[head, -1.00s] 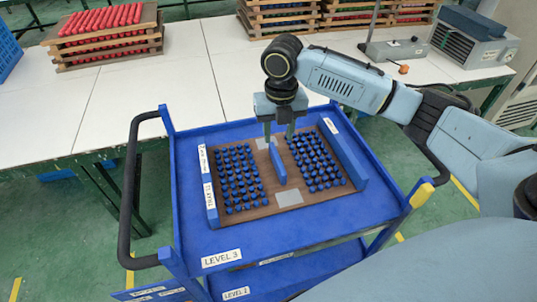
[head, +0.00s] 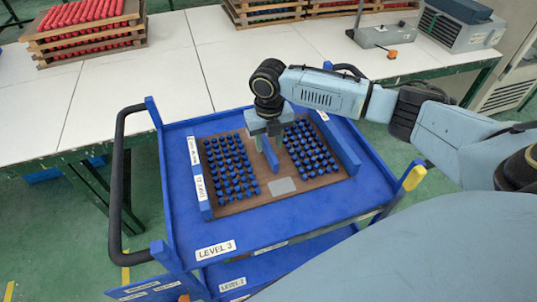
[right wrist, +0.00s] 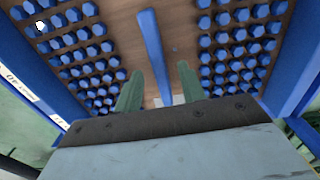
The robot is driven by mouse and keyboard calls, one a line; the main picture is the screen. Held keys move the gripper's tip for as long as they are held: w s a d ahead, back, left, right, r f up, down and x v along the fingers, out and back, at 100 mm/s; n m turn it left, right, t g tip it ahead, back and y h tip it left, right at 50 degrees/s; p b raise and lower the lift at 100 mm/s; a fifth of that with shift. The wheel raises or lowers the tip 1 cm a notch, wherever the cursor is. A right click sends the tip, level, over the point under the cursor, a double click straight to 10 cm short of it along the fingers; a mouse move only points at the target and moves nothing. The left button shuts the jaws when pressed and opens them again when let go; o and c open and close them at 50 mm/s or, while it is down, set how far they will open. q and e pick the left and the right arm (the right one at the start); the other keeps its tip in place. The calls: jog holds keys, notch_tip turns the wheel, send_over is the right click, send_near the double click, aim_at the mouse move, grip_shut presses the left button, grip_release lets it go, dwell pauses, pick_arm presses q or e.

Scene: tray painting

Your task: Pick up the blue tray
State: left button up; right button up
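The blue tray is a brown wooden board (head: 232,206) with rows of blue pegs on both sides and an upright blue handle (head: 271,160) in the middle. It lies flat on the cart's top level. My right gripper (head: 268,146) points down over the handle. In the right wrist view its two green fingers (right wrist: 160,88) are apart, one on each side of the handle (right wrist: 154,50). Gaps show between the fingers and the handle there. Fingertip depth is hard to tell. My left gripper is not in view.
The blue cart (head: 240,258), marked LEVEL 3 on its top level, has raised blue bars beside the tray and a black push handle (head: 116,190). Behind it, a white table (head: 165,80) carries a wooden tray of red pegs (head: 85,35), stacked trays and grey equipment.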

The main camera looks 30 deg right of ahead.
notch_tip(320, 180, down, 3)
jog(key=shift+r, duration=0.2)
jog(key=shift+c, duration=0.4)
grip_shut()
jog(key=shift+w+r, duration=0.1)
jog(key=shift+r, duration=0.05)
dwell(0.7)
